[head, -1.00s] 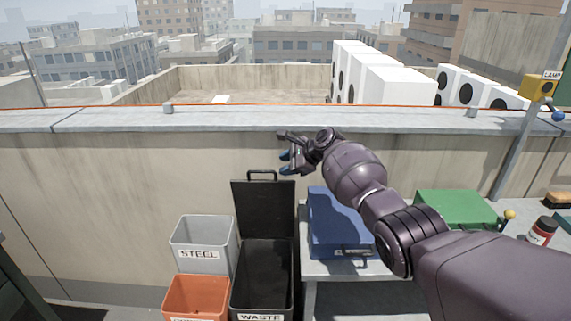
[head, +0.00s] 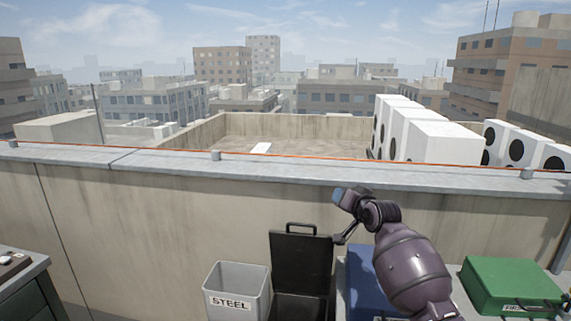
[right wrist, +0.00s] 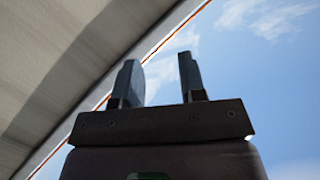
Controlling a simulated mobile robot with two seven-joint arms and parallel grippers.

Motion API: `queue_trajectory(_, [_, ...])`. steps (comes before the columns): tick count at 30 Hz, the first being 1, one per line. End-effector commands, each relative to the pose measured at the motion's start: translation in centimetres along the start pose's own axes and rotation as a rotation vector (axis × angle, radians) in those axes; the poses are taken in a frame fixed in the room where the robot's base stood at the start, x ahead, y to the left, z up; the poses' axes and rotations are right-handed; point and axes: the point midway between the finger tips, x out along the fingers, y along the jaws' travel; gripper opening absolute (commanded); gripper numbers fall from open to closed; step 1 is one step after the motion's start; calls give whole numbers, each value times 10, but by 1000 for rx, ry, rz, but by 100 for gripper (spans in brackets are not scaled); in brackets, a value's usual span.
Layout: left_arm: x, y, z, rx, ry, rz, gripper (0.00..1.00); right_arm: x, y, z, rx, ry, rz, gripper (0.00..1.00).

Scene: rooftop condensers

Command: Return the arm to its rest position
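My right arm comes in from the lower right of the head view. Its gripper (head: 342,195) is raised in front of the parapet wall, above the open black bin, with its bluish fingertips pointing up and left. In the right wrist view my right gripper (right wrist: 158,70) has its two fingers apart with only sky and wall edge between them, so it is open and empty. My left arm and gripper are not in view.
The parapet (head: 180,200) runs across the view. Below it stand a grey STEEL bin (head: 236,285), a black bin (head: 301,262) with its lid up, a blue box (head: 362,285) partly behind my arm, and a green case (head: 510,283). A dark cabinet (head: 30,290) is at lower left.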

Motion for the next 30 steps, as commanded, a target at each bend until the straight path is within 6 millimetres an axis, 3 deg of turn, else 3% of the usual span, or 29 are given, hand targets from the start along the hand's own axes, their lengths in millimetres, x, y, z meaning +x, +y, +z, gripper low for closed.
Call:
queue_trajectory(6, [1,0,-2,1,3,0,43,-54,35,53,-277,93,42,38])
queue_trajectory(15, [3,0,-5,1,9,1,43,-139,74,128,-519,136,115,38])
queue_trajectory(30, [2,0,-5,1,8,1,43,-300,129,264,-589,-8,250,38])
